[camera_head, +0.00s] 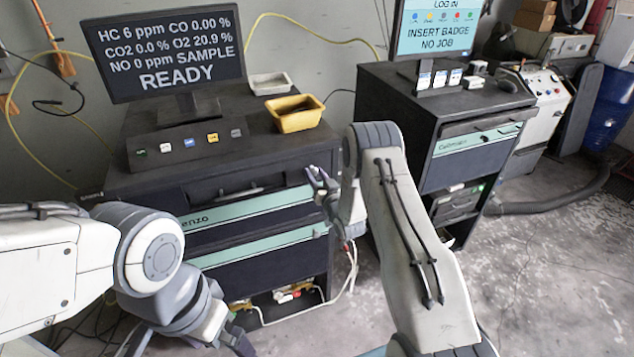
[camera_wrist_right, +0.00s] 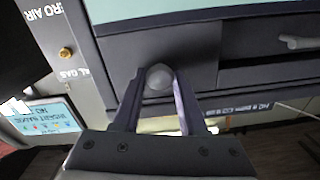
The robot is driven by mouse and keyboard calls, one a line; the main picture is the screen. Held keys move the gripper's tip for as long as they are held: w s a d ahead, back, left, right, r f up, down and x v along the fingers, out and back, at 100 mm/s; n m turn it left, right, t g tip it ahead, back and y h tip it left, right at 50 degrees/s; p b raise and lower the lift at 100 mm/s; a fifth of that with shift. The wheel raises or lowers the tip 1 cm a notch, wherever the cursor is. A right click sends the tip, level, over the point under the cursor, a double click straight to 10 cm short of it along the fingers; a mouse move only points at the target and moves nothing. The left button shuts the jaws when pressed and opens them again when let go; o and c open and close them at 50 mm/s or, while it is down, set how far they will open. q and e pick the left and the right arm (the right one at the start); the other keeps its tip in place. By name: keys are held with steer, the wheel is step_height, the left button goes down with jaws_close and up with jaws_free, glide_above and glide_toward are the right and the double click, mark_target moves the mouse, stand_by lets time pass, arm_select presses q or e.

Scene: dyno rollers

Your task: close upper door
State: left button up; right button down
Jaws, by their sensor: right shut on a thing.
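The dark cabinet (camera_head: 160,190) stands left of centre in the head view. Its upper front has a teal strip (camera_head: 265,205) below a dark recessed panel with a bar handle (camera_head: 240,193). How far the upper door stands open is unclear. My right gripper (camera_head: 322,183) is at the cabinet's upper right front corner. In the right wrist view, the gripper (camera_wrist_right: 158,88) is shut on a rounded grey knob (camera_wrist_right: 159,76) against the dark front. My left gripper (camera_head: 240,342) is low at the bottom edge, mostly hidden by its wrist; its jaws are unclear.
A monitor (camera_head: 170,50), a yellow tray (camera_head: 295,113) and a grey tray (camera_head: 270,83) stand on the cabinet. A second dark cabinet (camera_head: 400,110) stands to the right, behind my right arm. Hoses and fittings (camera_head: 290,295) lie in the lower opening.

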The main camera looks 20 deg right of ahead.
steer(key=c, duration=0.7)
jaws_free()
steer(key=shift+w+r, duration=0.2)
steer(key=shift+r, duration=0.15)
steer(key=shift+o, duration=1.3)
steer(key=shift+f, duration=0.1)
steer(key=shift+s+f, duration=0.1)
steer(key=shift+f, duration=0.05)
steer(key=shift+s, duration=0.4)
steer(key=s+b, duration=0.4)
steer(key=s, duration=0.5)
steer(key=shift+s+d, duration=0.25)
steer(key=shift+d, duration=0.05)
